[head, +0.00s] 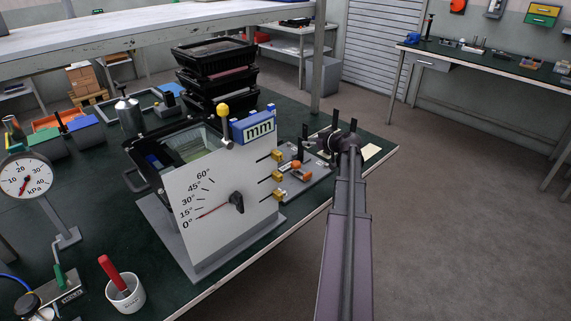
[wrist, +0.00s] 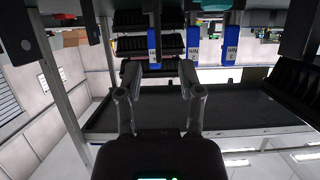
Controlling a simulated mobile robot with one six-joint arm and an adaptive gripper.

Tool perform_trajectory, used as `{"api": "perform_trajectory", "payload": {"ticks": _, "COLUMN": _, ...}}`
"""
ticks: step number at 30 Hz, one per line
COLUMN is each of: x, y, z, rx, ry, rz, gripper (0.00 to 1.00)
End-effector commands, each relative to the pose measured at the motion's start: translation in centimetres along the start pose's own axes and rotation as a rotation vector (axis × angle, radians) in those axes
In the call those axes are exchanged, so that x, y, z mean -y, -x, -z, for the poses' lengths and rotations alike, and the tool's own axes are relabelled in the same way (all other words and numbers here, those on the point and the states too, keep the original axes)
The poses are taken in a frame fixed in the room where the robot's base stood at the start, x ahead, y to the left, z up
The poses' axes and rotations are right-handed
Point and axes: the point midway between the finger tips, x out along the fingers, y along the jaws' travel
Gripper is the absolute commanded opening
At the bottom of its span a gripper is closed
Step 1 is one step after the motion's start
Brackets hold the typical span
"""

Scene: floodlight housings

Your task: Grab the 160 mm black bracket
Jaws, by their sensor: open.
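My gripper (head: 338,138) is at the end of my arm, over the right edge of the green bench in the head view. In the wrist view my gripper (wrist: 160,72) has its two fingers spread apart, with nothing held between them. Slim dark uprights (head: 305,131) stand close to my gripper in the head view; I cannot tell whether one is the 160 mm black bracket. No size marking for a bracket is readable. A black housing (head: 143,178) sits behind the white angle-scale plate (head: 215,205), which carries a blue "mm" block (head: 253,127).
Black trays (head: 213,60) are stacked at the back of the bench. A plate with orange knobs (head: 297,168) lies beside the scale. Blue labelled blocks (wrist: 154,46) and a black finned part (wrist: 295,85) show in the wrist view. The floor at right (head: 440,230) is clear.

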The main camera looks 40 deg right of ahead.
Motion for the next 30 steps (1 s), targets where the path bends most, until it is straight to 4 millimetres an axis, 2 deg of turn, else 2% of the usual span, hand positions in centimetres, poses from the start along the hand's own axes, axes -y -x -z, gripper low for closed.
{"api": "perform_trajectory", "payload": {"ticks": 8, "x": -0.1, "y": -0.6, "z": 0.0, "rx": 0.000, "ry": 0.000, "rz": 0.001, "gripper": 0.49}}
{"api": "perform_trajectory", "payload": {"ticks": 21, "x": -0.2, "y": -4.9, "z": 0.1, "rx": -0.001, "ry": 0.000, "rz": 0.000, "gripper": 0.49}}
{"api": "perform_trajectory", "payload": {"ticks": 30, "x": -0.2, "y": -5.1, "z": 0.2, "rx": -0.001, "ry": -0.001, "rz": -0.002, "gripper": 0.49}}
